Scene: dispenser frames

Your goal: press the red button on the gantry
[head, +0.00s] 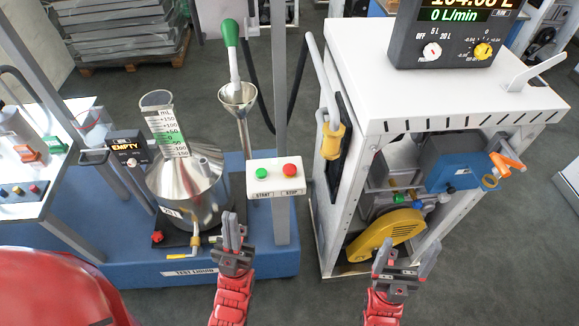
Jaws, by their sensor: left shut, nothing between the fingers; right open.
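A white button box on the grey gantry post (280,120) carries a red button (290,170) on its right, above the label STOP. A green button (261,173) sits on its left, above START. My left gripper (232,226) is shut and empty, below and to the left of the box, in front of the metal can. It appears apart from the buttons. My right gripper (392,262) is open and empty, in front of the dispenser's lower part, well to the right of the box. Both buttons are unobstructed in the head view.
A metal measuring can (190,190) stands on the blue base (200,272) left of the post, with a funnel (238,96) behind. The white dispenser cabinet (440,105) with a yellow pulley (385,238) stands at right. A gap of floor separates base and cabinet.

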